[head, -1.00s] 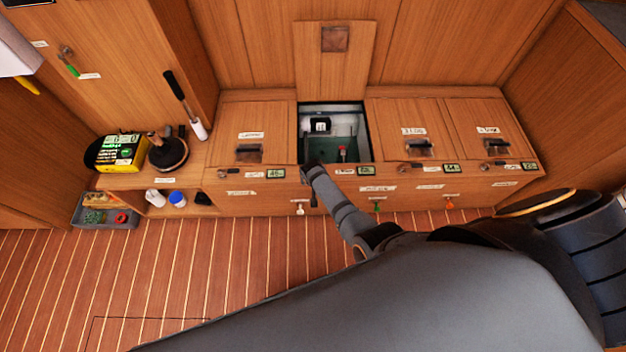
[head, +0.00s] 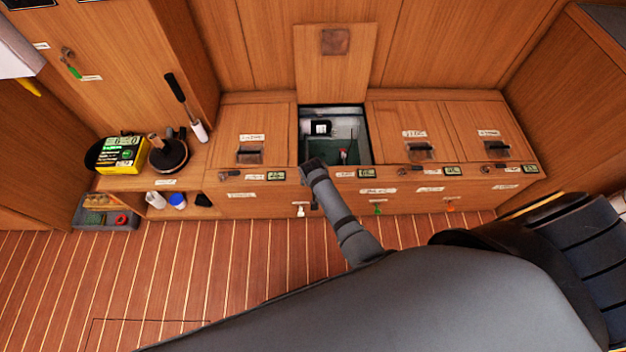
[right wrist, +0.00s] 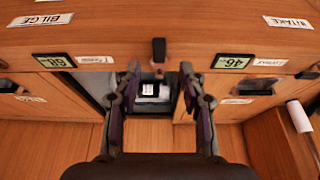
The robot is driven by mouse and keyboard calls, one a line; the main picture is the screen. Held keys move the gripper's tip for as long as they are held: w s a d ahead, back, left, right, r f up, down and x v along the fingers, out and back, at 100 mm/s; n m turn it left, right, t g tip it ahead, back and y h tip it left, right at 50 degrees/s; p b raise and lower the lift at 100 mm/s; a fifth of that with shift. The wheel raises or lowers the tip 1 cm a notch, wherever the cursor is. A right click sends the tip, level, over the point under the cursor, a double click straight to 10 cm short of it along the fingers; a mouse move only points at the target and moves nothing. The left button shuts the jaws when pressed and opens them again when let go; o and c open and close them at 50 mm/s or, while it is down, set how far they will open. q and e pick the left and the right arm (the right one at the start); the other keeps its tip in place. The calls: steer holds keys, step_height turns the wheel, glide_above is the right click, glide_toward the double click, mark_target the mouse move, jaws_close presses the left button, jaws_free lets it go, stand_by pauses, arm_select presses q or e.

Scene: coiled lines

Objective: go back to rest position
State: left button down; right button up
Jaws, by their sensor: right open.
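My right arm reaches in from the lower right in the head view. Its gripper (head: 313,168) is at the front edge of the open locker compartment (head: 366,130). In the right wrist view the right gripper (right wrist: 160,82) is open, its fingers apart with nothing held between them. Beyond the fingers a small white-and-black item (right wrist: 152,90) shows inside a compartment. My left gripper is not in view.
The compartment's lid (head: 330,70) stands raised against the wall. Closed lids (head: 420,120) lie to the right. A yellow box (head: 121,155) and a dark round item (head: 168,157) stand on the left shelf. The striped floor (head: 220,270) is clear.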

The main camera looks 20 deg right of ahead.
steer(key=shift+v, duration=1.15)
steer(key=s+d+f+n+g, duration=0.2)
steer(key=s+d+f+n, duration=0.1)
steer(key=s+f, duration=1.45)
steer(key=s+d+f, duration=0.3)
steer(key=s, duration=0.4)
steer(key=s+d+f+n+g, duration=0.1)
steer(key=s+d+f, duration=0.1)
steer(key=s, duration=0.6)
steer(key=s+d+f, duration=0.3)
steer(key=s, duration=0.4)
step_height(320, 180, up, 12)
steer(key=p, duration=1.2)
steer(key=shift+y, duration=0.3)
steer(key=shift+a, duration=0.15)
